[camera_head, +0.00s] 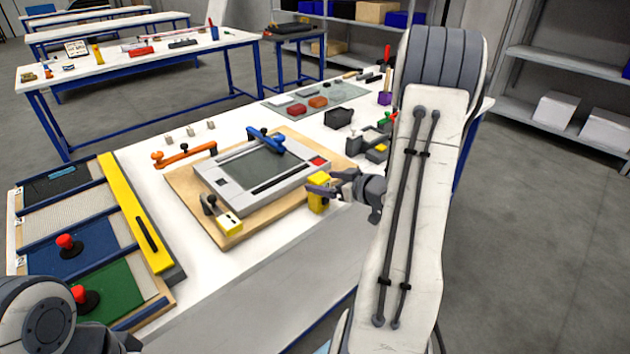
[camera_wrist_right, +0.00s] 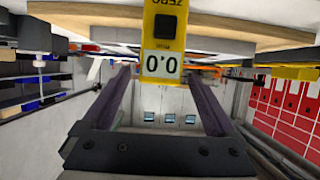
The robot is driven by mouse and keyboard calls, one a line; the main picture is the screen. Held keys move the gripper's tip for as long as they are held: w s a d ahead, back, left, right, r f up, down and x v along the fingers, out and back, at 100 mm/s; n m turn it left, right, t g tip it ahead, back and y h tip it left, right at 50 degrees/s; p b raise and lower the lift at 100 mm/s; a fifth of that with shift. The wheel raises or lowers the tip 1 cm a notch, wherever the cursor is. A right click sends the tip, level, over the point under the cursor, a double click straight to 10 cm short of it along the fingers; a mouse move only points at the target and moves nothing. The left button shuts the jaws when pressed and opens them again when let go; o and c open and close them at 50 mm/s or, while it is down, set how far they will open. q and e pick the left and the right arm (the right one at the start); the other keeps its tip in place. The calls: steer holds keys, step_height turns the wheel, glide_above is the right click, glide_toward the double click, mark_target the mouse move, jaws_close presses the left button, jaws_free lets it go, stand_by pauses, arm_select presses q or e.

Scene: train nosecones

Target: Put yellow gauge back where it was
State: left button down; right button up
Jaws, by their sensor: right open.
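The yellow gauge (camera_head: 318,201) is upright at the right edge of the wooden board in the head view; I cannot tell whether it rests on the board or the table. My right gripper (camera_head: 326,183) is at the gauge, its purple fingers open. In the right wrist view the gauge (camera_wrist_right: 162,88), reading 0.0, shows between the spread fingers of the right gripper (camera_wrist_right: 163,80), with gaps on both sides. My left gripper (camera_head: 105,339) is only partly in view at the lower left; its fingers cannot be made out.
A yellow-edged tray (camera_head: 124,203) with red-knobbed tools is left. Small parts stand at the back. The table's front strip is clear.

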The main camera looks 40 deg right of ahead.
steer(key=v, duration=0.6)
steer(key=shift+s, duration=0.2)
